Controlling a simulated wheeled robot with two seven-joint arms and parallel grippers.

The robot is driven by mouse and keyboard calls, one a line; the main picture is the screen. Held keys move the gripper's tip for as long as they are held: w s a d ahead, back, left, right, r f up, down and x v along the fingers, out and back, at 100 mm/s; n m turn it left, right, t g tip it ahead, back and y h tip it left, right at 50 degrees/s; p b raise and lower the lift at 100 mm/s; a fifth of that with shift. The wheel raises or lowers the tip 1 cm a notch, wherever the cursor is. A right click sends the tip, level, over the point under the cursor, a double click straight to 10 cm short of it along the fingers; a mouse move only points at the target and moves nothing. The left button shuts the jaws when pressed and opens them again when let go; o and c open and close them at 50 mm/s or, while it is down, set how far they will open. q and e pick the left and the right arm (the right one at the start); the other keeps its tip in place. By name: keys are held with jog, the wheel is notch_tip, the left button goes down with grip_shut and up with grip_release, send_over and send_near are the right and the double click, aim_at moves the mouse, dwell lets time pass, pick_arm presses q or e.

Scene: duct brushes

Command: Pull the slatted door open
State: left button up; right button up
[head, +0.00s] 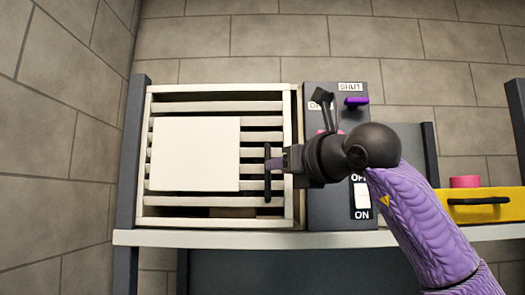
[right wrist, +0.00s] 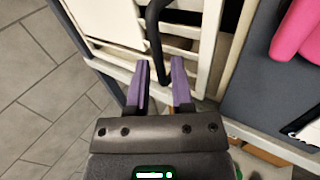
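The slatted door (head: 262,107) is a cream frame with horizontal slats on the cabinet at the left in the head view. It looks closed or nearly so. A plain cream panel (head: 195,153) covers much of its slats. A dark upright bar handle (head: 267,190) is at the door's right side; it also shows in the right wrist view (right wrist: 152,30). My right gripper (head: 276,164) is at the handle. In the right wrist view its purple fingers (right wrist: 161,68) stand apart, with the handle's end between them and gaps visible. My left gripper is out of view.
A pale shelf edge (head: 200,238) runs below.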

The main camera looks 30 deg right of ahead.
aim_at(268, 192)
jog(key=w+p, duration=0.1)
jog(key=w, duration=0.3)
jog(key=shift+w+a, duration=0.1)
jog(key=shift+a, duration=0.05)
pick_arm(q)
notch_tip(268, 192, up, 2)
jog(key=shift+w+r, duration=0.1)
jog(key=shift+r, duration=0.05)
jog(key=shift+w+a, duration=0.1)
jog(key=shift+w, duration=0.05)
pick_arm(e)
grip_shut()
dwell(0.8)
